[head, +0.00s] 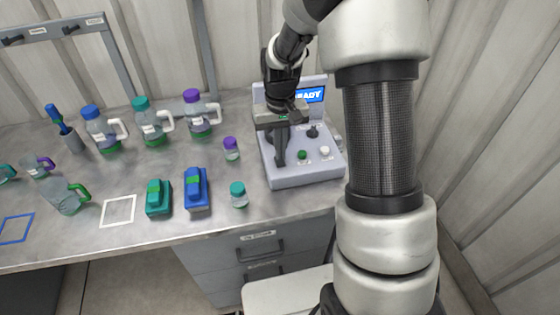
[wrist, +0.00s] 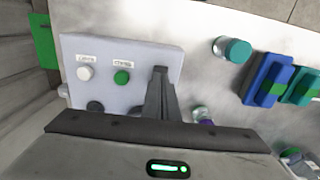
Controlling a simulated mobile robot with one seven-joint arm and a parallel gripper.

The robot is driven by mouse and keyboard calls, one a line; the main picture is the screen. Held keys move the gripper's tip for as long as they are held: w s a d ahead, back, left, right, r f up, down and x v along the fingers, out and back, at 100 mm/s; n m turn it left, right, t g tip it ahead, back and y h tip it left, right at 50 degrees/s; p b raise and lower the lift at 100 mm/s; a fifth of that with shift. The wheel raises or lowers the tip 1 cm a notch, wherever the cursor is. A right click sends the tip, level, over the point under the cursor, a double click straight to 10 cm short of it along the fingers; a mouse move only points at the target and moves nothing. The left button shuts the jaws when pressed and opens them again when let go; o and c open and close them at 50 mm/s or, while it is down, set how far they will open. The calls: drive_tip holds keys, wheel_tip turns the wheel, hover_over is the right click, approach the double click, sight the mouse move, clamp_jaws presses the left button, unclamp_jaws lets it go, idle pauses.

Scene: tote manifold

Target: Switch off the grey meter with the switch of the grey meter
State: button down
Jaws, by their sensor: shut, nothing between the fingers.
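The grey meter (head: 305,178) is a light grey console with a sloped panel at the right of the bench. Its blue screen (head: 312,95) is lit and partly hidden by my arm; "EADY" shows. The panel carries a green button (head: 302,155), a white button (head: 325,151) and a dark lever or knob (head: 313,131). In the wrist view the green button (wrist: 122,77) and white button (wrist: 84,73) have small labels. My gripper (head: 280,163) is shut and empty, pointing down over the panel's left part. I cannot tell whether the fingertips (wrist: 160,72) touch it, or what they hide.
A purple-capped jar (head: 231,150) and a teal-capped jar (head: 238,195) stand left of the meter. Blue (head: 196,190) and teal (head: 158,198) devices lie further left. Several jugs stand behind, including a purple-capped one (head: 201,117). A corrugated wall is close on the right.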

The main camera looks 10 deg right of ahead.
drive_tip(key=shift+f+b, duration=0.75)
drive_tip(key=shift+f, duration=0.35)
idle(0.3)
drive_tip(key=shift+r, duration=0.1)
wheel_tip(320, 180, up, 7)
drive_tip(key=p, duration=0.5)
idle(0.3)
idle(0.4)
drive_tip(key=s+r+t+p, duration=0.1)
drive_tip(key=s+r+t, duration=0.4)
drive_tip(key=s+r, duration=1.7)
drive_tip(key=shift+r+t, duration=0.15)
drive_tip(key=shift+t, duration=0.15)
drive_tip(key=shift+s, duration=0.1)
